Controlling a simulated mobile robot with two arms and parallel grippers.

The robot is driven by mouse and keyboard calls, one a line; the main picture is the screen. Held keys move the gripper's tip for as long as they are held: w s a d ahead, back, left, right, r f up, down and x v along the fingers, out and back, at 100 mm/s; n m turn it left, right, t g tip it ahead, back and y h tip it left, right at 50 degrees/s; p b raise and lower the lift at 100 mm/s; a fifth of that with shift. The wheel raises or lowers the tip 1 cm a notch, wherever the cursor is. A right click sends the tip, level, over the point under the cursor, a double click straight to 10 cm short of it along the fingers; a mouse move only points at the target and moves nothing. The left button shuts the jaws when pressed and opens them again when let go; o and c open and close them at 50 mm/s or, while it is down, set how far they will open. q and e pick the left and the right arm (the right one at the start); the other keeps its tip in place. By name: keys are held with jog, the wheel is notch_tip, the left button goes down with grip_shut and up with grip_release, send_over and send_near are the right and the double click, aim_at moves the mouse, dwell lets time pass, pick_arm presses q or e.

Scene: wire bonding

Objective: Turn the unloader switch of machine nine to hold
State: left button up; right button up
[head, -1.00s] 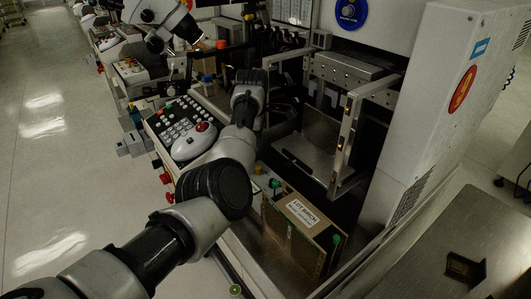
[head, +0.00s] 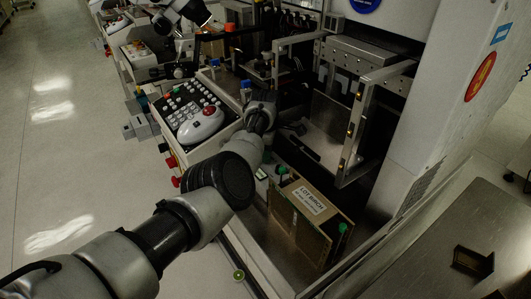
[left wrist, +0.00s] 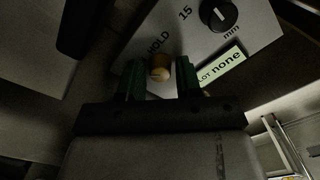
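In the left wrist view, a small brass-coloured switch knob (left wrist: 160,70) sits on a grey panel (left wrist: 200,42), beside the printed word HOLD. My left gripper (left wrist: 161,66) has its two dark green fingers on either side of this knob. The fingers look apart, with a narrow gap to the knob; I cannot tell whether either touches it. The knob's pointing direction is unclear. In the head view my left arm reaches in to the machine, and its wrist (head: 262,112) hides the switch. My right gripper is not in view.
The panel also carries a black dial (left wrist: 219,15) and a "LOT none" display (left wrist: 222,66). In the head view, a keypad console (head: 190,110) lies left of my wrist. A labelled lot box (head: 305,215) and a metal frame (head: 352,125) stand to the right.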

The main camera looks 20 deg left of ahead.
pick_arm(q)
jog(key=shift+f, duration=0.1)
jog(key=shift+c, duration=0.4)
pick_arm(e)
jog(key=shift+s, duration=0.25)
pick_arm(q)
grip_shut()
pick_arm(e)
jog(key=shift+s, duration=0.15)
pick_arm(q)
jog(key=shift+m, duration=0.4)
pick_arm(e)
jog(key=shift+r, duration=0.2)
pick_arm(q)
jog(key=shift+m+p, duration=0.7)
jog(key=shift+m, duration=0.3)
jog(key=m, duration=0.2)
jog(key=shift+m+p, duration=0.3)
jog(key=shift+m, duration=0.1)
jog(key=m, duration=0.6)
jog(key=shift+p, duration=0.35)
jog(key=m, duration=0.6)
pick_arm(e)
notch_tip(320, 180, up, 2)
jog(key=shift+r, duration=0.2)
pick_arm(q)
jog(key=shift+m, duration=0.3)
